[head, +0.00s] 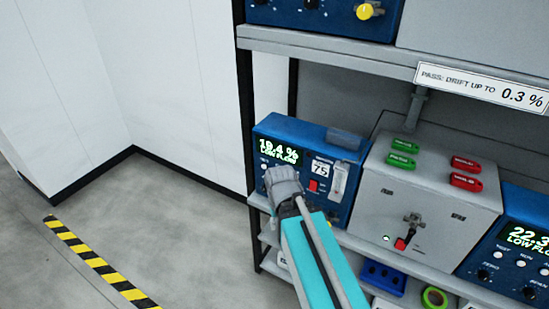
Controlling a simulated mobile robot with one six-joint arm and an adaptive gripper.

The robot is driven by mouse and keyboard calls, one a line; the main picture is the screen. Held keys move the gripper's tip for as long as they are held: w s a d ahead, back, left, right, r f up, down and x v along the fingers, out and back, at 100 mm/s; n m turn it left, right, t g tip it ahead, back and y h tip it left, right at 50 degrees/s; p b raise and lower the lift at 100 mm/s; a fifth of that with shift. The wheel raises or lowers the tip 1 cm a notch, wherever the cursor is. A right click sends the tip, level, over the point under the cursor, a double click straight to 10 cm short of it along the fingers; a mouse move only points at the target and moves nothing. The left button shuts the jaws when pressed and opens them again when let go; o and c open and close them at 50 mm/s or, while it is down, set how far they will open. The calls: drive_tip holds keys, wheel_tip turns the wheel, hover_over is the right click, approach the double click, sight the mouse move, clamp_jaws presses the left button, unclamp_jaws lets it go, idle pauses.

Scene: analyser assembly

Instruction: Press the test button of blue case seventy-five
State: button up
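The blue case marked 75 (345,140) stands on the shelf left of the grey box. Its display (278,151) reads 19.4 % and LOW FLOW in green. A small white button (264,167) shows under the left end of the display; its label is too small to read. My gripper (273,173) is in front of the lower left of this case's panel and hides the controls there. I cannot tell whether it touches the panel, or whether its fingers are open or shut.
A grey box (375,200) with green and red tags and a red-tagged valve stands to the right. Another blue case (515,262) is at the far right. A sign (482,86) reads PASS: DRIFT UP TO 0.3 %. Blue and green items lie below. Floor at left is clear past striped tape (95,262).

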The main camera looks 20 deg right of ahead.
clamp_jaws()
drive_tip(key=shift+a, duration=0.1)
idle(1.2)
